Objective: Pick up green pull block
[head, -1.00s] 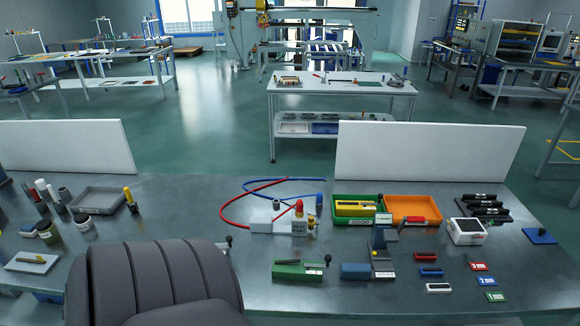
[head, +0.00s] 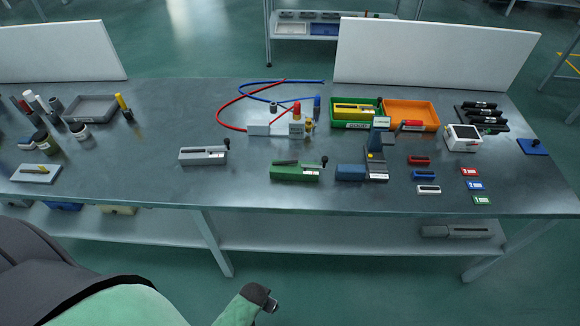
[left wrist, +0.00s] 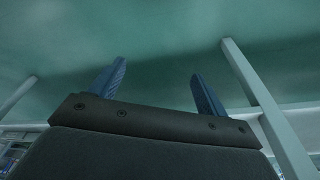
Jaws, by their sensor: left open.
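A green pull block (head: 296,172) lies on the metal table, near its front edge and right of the middle in the head view. The block is not in that view. My right gripper is in neither view.
A similar grey block (head: 203,156) lies to the left, and a blue-grey fixture (head: 376,165) stands just right of the green block. A white unit (head: 268,125) with red and blue hoses is behind it.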

